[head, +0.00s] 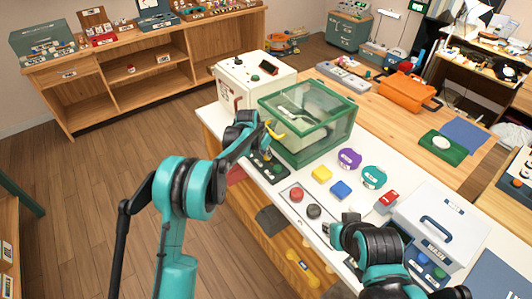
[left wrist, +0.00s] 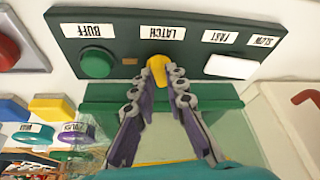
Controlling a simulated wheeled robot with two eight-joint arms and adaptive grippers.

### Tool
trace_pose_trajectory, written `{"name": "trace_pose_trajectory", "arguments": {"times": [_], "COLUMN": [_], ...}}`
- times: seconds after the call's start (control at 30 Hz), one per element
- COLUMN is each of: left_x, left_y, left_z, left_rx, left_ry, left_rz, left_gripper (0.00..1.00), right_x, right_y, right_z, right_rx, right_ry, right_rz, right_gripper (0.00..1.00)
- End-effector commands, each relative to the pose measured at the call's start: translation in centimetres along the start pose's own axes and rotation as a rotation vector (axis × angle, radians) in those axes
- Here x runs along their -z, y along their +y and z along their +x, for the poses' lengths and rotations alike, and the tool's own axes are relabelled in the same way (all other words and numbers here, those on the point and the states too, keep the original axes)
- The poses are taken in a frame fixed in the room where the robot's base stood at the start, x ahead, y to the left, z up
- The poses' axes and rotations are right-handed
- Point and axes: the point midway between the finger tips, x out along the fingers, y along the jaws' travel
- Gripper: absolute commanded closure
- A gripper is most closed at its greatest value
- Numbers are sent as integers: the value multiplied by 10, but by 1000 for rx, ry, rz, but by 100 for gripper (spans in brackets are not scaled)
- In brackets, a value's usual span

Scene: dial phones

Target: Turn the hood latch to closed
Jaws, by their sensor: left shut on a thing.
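The hood (head: 310,112) is a clear box with a green frame on the white worktop; its green edge (left wrist: 225,97) shows in the left wrist view. In front of it lies a dark green control panel (left wrist: 120,28), seen upside down there, with BUFF, LATCH, FAST and SLOW labels. The yellow latch (left wrist: 157,67) sits below the LATCH label in that picture. My left gripper (left wrist: 156,82) is shut on the latch, which the fingertips partly hide. In the head view my left gripper (head: 262,148) is over the panel. My right gripper (head: 337,232) is above the worktop; its jaws are unclear.
A green button (left wrist: 97,64) and a white switch (left wrist: 230,67) flank the latch. A white box (head: 242,78) stands behind my left gripper.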

Motion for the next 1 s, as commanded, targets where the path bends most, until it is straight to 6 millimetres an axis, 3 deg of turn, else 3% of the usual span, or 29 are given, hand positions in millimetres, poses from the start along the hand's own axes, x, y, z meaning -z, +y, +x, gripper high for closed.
{"name": "trace_pose_trajectory", "arguments": {"times": [0.5,1.0], "left_x": [0,0], "left_y": [-4,-3], "left_z": [0,0], "left_rx": [-108,-122], "left_ry": [0,-1], "left_rz": [261,297], "left_gripper": [100,100], "right_x": [3,4], "right_y": [0,0], "right_z": [-5,-5], "right_rx": [0,0], "right_ry": [0,0], "right_rz": [0,0], "right_gripper": [75,75]}}
